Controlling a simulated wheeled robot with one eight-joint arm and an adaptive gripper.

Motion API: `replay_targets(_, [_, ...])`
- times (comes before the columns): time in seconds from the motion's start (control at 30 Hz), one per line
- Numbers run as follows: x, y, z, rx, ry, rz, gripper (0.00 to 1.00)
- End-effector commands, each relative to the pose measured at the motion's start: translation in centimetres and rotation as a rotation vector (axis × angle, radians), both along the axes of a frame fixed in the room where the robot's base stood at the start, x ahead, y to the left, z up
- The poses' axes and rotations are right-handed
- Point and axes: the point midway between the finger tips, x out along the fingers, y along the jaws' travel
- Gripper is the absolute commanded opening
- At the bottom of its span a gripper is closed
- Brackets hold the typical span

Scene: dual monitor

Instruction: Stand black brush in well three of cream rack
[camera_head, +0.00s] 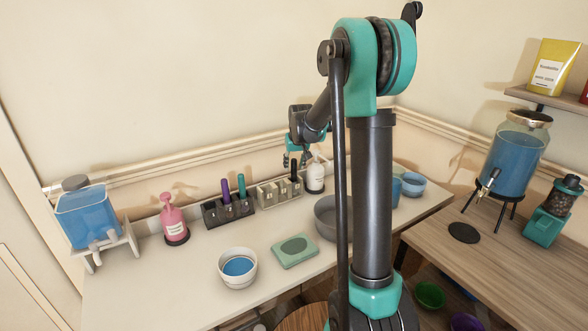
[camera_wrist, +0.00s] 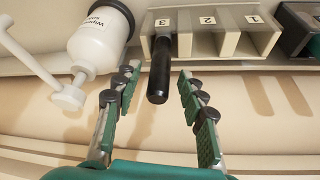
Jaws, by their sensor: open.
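The cream rack (camera_head: 278,193) stands on the white counter near the wall. In the wrist view the rack (camera_wrist: 228,44) has wells labelled 3, 2 and 1. The black brush (camera_head: 294,169) stands at the rack's right end in the head view. In the wrist view the black brush (camera_wrist: 159,75) rises from the well labelled 3, its handle towards me; its lower end is hidden in the rack. My gripper (camera_wrist: 157,80) is open, its fingers apart on both sides of the handle with gaps. In the head view my gripper (camera_head: 297,158) is above the rack.
A white pump bottle (camera_head: 315,177) stands close beside the rack's well-three end. A dark rack (camera_head: 228,211) with purple and teal brushes is on the other side. A grey bowl (camera_head: 326,217), green pad (camera_head: 295,251) and white bowl (camera_head: 237,270) sit in front.

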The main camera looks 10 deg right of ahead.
Motion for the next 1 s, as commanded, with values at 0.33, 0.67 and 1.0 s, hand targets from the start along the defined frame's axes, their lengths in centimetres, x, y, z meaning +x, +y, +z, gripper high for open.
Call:
replay_targets(0.33, [-2.7,-0.2,6.3,0.000,0.000,0.000,0.41])
replay_targets(0.67, [-3.6,-0.3,8.6,0.000,0.001,0.000,0.41])
replay_targets(1.0, [-13.7,-1.8,5.1,0.001,0.007,-0.023,0.41])
